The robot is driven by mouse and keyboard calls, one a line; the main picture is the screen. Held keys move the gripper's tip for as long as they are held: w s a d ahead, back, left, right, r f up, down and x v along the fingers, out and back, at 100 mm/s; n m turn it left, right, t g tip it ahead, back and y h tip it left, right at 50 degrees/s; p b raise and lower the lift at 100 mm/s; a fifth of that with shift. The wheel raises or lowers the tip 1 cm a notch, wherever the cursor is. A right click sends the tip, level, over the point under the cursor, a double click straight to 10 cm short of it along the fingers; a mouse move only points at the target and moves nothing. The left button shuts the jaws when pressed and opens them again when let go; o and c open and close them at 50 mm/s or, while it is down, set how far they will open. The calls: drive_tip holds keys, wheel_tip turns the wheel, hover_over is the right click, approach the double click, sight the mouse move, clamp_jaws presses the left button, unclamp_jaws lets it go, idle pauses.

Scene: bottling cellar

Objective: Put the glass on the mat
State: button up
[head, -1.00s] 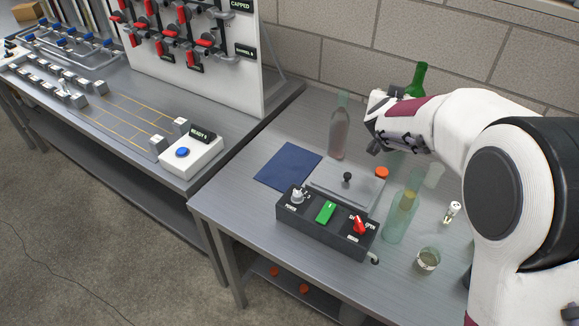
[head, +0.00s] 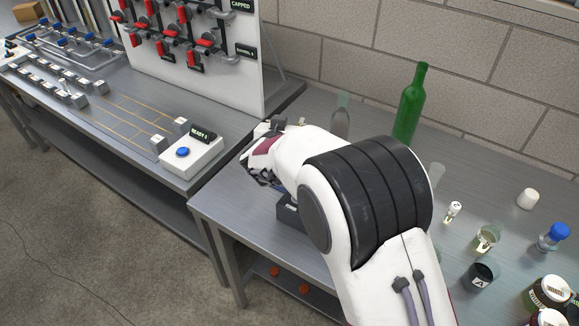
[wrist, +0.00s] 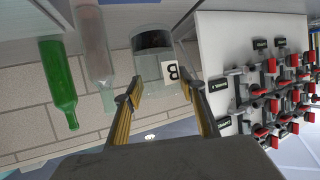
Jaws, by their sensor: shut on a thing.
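The glass (wrist: 148,66) is clear with a dark part at its base and a white label reading B. In the wrist view, whose picture is upside down, it sits between my gripper's two fingers (wrist: 162,92), which are shut on it. In the head view my gripper (head: 258,176) is at the left end of the right-hand table, low over the area of the blue mat. My gripper and arm hide the mat and the glass there. I cannot tell whether the glass touches anything below.
A green bottle (head: 410,108) and a clear bottle (head: 341,118) stand at the back. The black control box (head: 288,213) is mostly behind my arm. A dark cup marked A (head: 482,276), a glass with pale liquid (head: 487,237) and jars (head: 550,292) stand at the right.

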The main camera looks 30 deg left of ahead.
drive_tip(key=shift+s+a+f, duration=0.15)
drive_tip(key=shift+s+a, duration=0.05)
drive_tip(key=shift+a, duration=0.05)
drive_tip(key=shift+f, duration=3.1)
drive_tip(key=shift+f, duration=1.85)
drive_tip(key=shift+f, duration=0.2)
drive_tip(key=o, duration=1.5)
